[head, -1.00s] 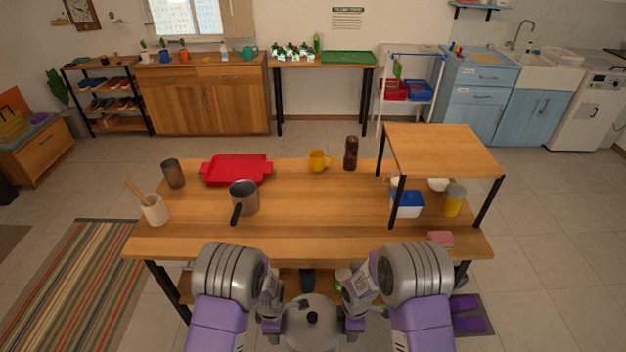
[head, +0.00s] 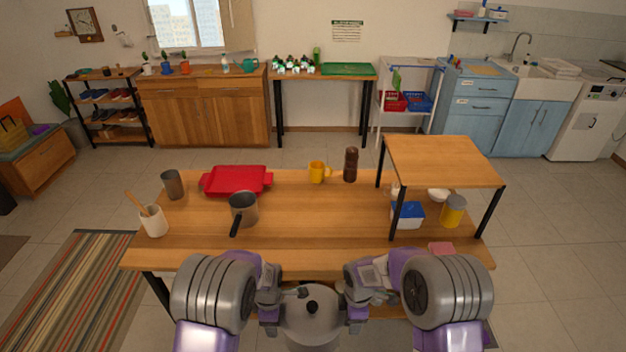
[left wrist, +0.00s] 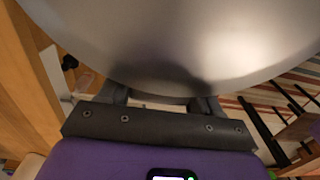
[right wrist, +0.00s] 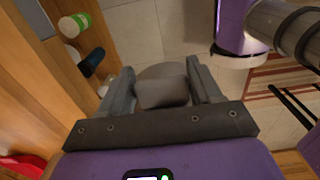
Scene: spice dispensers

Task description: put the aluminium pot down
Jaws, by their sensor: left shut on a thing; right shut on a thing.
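The aluminium pot (head: 300,330) is a grey, round, lidded pot with a dark knob (head: 312,307). It is held between my two grippers at the bottom middle of the head view, just this side of the table's near edge. My left gripper (head: 283,308) is shut at its left side; the curved pot wall (left wrist: 190,45) fills the top of the left wrist view and hides the handle there. My right gripper (head: 345,308) is shut on a grey handle (right wrist: 163,90) at its right side. The pot's underside is hidden in the head view.
The wooden table (head: 310,235) has a clear front middle. On it stand a saucepan (head: 243,208), a red tray (head: 236,180), a yellow mug (head: 317,172), a brown mill (head: 350,164), a utensil crock (head: 154,221) and a raised shelf (head: 445,160) at the right.

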